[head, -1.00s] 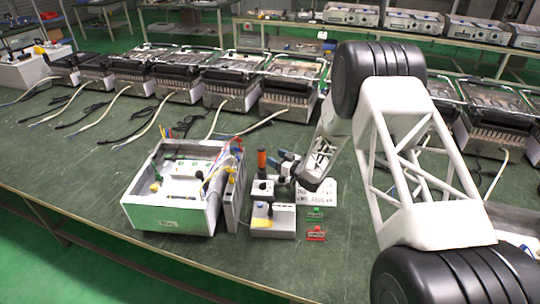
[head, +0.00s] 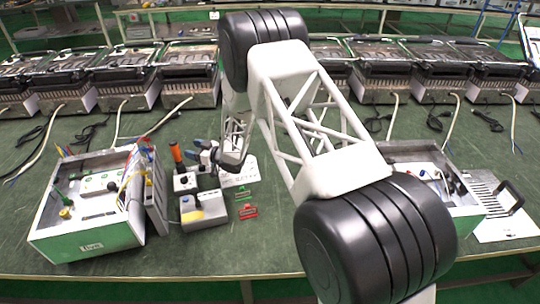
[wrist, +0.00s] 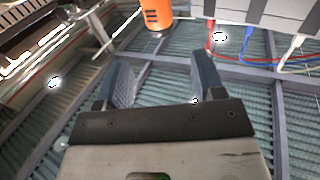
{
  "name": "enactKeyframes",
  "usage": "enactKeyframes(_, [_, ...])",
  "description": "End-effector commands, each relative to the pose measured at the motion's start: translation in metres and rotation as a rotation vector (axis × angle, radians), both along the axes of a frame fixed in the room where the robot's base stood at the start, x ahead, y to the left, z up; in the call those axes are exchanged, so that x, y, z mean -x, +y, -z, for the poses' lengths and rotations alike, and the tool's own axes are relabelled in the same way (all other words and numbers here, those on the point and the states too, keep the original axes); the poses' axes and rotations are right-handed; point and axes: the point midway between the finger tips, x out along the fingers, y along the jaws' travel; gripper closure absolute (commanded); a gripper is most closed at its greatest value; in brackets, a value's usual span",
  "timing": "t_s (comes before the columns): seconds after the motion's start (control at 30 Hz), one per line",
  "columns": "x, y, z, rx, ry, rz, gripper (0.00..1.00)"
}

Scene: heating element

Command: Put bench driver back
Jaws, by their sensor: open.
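The bench driver, with an orange handle (head: 176,152), stands upright, slightly tilted, in a small grey stand (head: 186,183) on the green bench. My gripper (head: 198,150) is just right of the handle in the head view, at about its height. In the wrist view, my gripper (wrist: 163,75) has its two dark fingers apart with nothing between them. The orange handle also shows in the wrist view (wrist: 157,12), beyond the fingertips and apart from them; its top is cut off by the frame.
An open white and green control box (head: 85,240) with coloured wires stands left of the driver. A grey box with a yellow patch (head: 204,212) sits in front of the stand. Green (head: 242,195) and red (head: 248,211) pieces lie to its right. Grills line the back.

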Motion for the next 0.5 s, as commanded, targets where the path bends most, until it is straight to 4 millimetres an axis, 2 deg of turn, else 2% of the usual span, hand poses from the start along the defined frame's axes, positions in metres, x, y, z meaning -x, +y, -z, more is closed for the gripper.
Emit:
enactKeyframes(0.27, [-0.003, -0.004, -0.008, 0.012, -0.002, 0.017, 0.37])
enactKeyframes(0.37, [-0.007, -0.012, -0.019, 0.032, -0.002, 0.046, 0.37])
enactKeyframes(0.5, [-0.014, -0.029, -0.045, 0.080, -0.002, 0.111, 0.37])
